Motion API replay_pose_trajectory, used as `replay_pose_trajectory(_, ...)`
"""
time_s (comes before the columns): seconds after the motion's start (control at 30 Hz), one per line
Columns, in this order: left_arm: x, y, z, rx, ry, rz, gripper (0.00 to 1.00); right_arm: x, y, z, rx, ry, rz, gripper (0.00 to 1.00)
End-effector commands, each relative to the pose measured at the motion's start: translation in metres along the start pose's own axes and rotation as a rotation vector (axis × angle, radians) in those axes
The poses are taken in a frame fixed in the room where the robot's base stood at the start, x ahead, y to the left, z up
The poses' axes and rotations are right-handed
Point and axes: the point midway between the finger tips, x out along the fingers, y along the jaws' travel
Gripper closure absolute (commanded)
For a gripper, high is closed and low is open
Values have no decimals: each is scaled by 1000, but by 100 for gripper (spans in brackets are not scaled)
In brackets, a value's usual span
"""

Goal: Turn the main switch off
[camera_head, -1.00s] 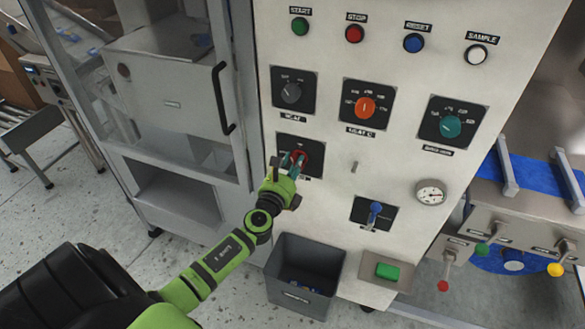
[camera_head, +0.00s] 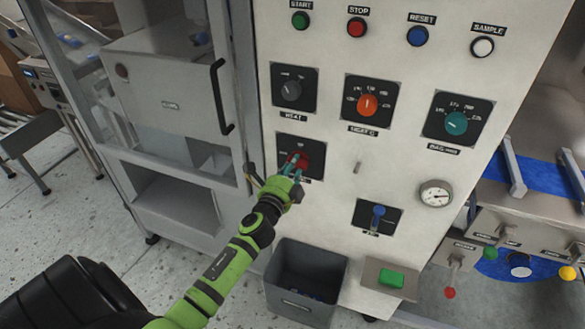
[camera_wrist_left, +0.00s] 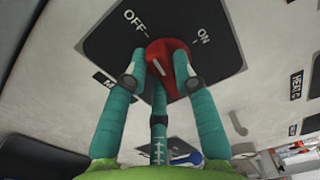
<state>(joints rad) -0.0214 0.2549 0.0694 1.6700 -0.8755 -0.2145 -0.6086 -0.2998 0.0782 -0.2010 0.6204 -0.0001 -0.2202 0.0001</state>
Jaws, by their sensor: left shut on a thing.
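The main switch is a red knob (camera_head: 297,158) on a black plate (camera_head: 312,147), low on the left of the pale panel. It also shows in the left wrist view as a red knob (camera_wrist_left: 178,60) between the labels OFF at upper left and ON at upper right. A short white line on the knob slants up to the left, roughly toward the OFF side. My left gripper (camera_head: 291,168) has its teal fingers shut on the knob, which they partly hide. The fingers (camera_wrist_left: 158,75) press around it in the left wrist view. My right gripper is not in view.
A blue switch (camera_head: 378,216) is lower right. A grey bin (camera_head: 307,272) stands below. A cabinet with a black handle (camera_head: 220,95) is on the left.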

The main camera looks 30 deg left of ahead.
Motion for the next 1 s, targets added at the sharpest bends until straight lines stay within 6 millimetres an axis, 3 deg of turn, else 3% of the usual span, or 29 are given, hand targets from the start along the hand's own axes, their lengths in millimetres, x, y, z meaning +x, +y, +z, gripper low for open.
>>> replay_pose_trajectory(0.33, 0, 0, -1, -151, 0, -1, 100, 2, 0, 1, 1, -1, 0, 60)
replay_pose_trajectory(0.9, 0, 0, -1, -180, 0, -1, 100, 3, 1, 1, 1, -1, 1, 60)
replay_pose_trajectory(0.93, 0, 0, -1, -180, 0, -2, 65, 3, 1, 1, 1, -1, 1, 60)
replay_pose_trajectory(0.97, 0, 0, -1, -180, 0, -2, 53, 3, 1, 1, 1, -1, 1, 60)
replay_pose_trajectory(1.0, 0, 0, -1, -180, 0, -1, 48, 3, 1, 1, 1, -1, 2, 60)
